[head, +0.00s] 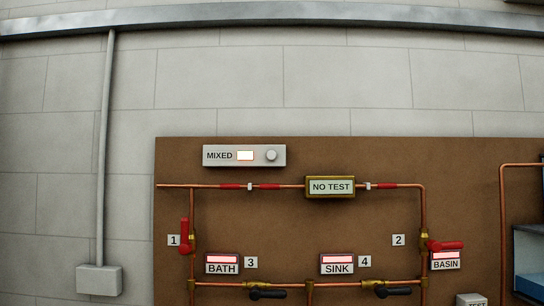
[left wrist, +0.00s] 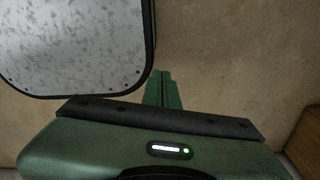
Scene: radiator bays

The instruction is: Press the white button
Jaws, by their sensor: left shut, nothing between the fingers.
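A pale round button or knob (head: 271,155) sits at the right end of a light grey panel (head: 225,161) marked MIXED, with a lit white window beside it. The panel is high on a brown board. A light box (head: 470,299) marked TEST is cut off by the bottom edge; whether it carries a button cannot be seen. My left gripper (left wrist: 163,74) shows only in the left wrist view, its green fingers together and empty, away from the board. My right gripper is in neither view.
Copper pipes (head: 215,186) cross the brown board (head: 360,155). Valves carry red levers (head: 184,236) and black levers (head: 267,294). A NO TEST sign (head: 330,187) hangs mid-board. A speckled grey panel (left wrist: 70,45) lies left of my left fingers; brown wood (left wrist: 306,140) stands at right.

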